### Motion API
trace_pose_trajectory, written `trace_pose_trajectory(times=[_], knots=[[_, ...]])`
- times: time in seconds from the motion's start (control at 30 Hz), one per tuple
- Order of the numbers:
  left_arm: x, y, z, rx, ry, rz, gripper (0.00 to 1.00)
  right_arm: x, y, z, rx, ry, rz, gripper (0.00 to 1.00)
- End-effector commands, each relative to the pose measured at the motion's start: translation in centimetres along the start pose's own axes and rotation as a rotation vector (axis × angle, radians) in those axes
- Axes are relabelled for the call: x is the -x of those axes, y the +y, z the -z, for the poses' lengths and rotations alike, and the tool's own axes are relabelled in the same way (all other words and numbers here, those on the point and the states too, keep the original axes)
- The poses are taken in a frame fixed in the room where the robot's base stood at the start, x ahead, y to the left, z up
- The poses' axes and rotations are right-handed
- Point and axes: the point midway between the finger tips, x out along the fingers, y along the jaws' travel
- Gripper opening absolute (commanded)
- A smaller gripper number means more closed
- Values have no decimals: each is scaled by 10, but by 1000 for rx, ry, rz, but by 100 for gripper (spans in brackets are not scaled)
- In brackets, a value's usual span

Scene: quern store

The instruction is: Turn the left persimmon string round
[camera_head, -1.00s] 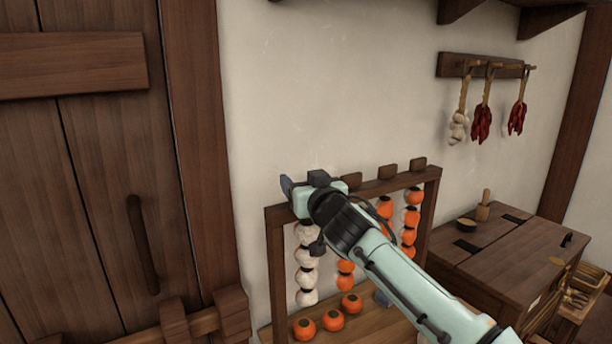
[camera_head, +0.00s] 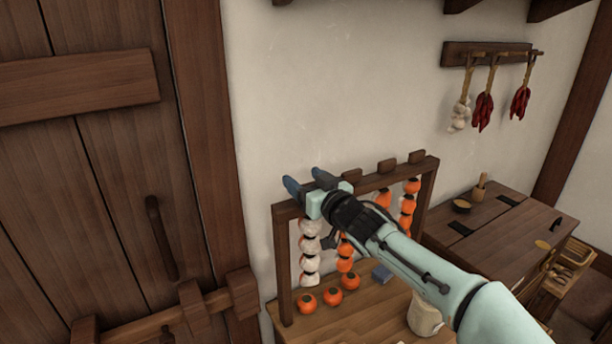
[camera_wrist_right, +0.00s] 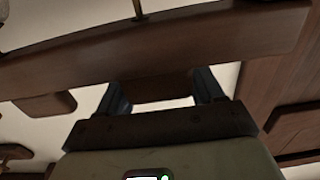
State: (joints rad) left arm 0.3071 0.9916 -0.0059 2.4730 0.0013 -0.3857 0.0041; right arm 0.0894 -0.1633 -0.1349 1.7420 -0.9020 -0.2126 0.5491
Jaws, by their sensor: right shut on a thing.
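The left persimmon string (camera_head: 310,252) hangs at the left end of a wooden rack (camera_head: 283,265). Its fruits look mostly whitish, with dark gaps between. My right gripper (camera_head: 308,183) is above the string, at the rack's top bar, with two blue fingers showing. In the right wrist view the gripper (camera_wrist_right: 160,90) has its fingers on either side of a brown wooden block (camera_wrist_right: 160,86), which looks like the toggle above this string, and is shut on it. The top of the string is partly hidden by my gripper. My left gripper is not in view.
Orange persimmon strings (camera_head: 407,208) hang further right, partly behind my right arm. Loose persimmons (camera_head: 332,296) and a pale jar (camera_head: 424,318) are on the table below. A wooden door (camera_head: 110,190) is at left, a chest (camera_head: 495,235) at right.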

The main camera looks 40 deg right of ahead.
Motion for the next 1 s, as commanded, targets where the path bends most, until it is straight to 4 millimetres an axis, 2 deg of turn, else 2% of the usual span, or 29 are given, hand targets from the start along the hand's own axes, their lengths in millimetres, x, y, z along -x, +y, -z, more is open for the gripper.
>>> trace_pose_trajectory(times=[0.23,0.27,0.3,0.33,0.6,0.73,0.87,1.0], knots=[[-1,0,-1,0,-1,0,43,0,-1,0,-1,1,3,36],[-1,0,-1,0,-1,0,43,0,-1,0,-1,2,3,70],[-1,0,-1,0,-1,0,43,0,-1,0,-1,2,3,83],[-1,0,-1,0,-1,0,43,0,-1,0,-1,2,3,87],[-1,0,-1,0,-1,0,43,1,-1,1,0,4,2,87],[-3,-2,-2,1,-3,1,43,10,0,1,1,4,1,87],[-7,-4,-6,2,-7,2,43,32,0,1,-1,6,1,87],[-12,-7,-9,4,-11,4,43,65,-1,1,-1,7,3,87]])
